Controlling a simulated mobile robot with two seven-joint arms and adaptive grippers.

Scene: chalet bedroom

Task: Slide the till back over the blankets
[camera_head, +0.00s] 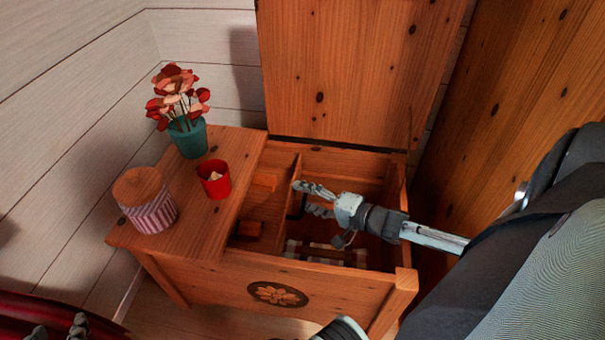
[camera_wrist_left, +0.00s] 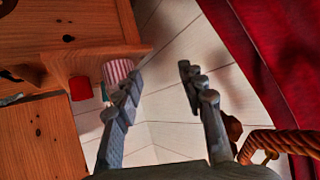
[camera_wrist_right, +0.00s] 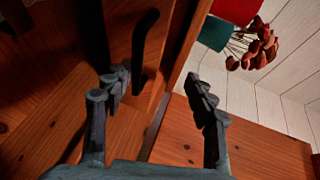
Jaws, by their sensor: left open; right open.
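The open wooden chest (camera_head: 215,275) has its lid raised. The till (camera_head: 287,205) is a wooden tray at the left inside the chest, partly under the fixed left top. A black handle (camera_head: 296,206) is on its right wall and also shows in the right wrist view (camera_wrist_right: 143,50). A checked blanket (camera_head: 322,252) lies lower in the chest, partly hidden by my right arm. My right gripper (camera_head: 308,198) is open beside the handle; I cannot tell whether they touch. My left gripper (camera_wrist_left: 160,80) is open and empty, away from the chest at the lower left.
A striped jar (camera_head: 152,214) with a wooden lid, a red cup (camera_head: 214,180) and a teal flower pot (camera_head: 188,138) stand on the chest's left top. Red fabric (camera_wrist_left: 265,60) hangs near my left gripper. The raised lid (camera_head: 355,70) stands behind the opening.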

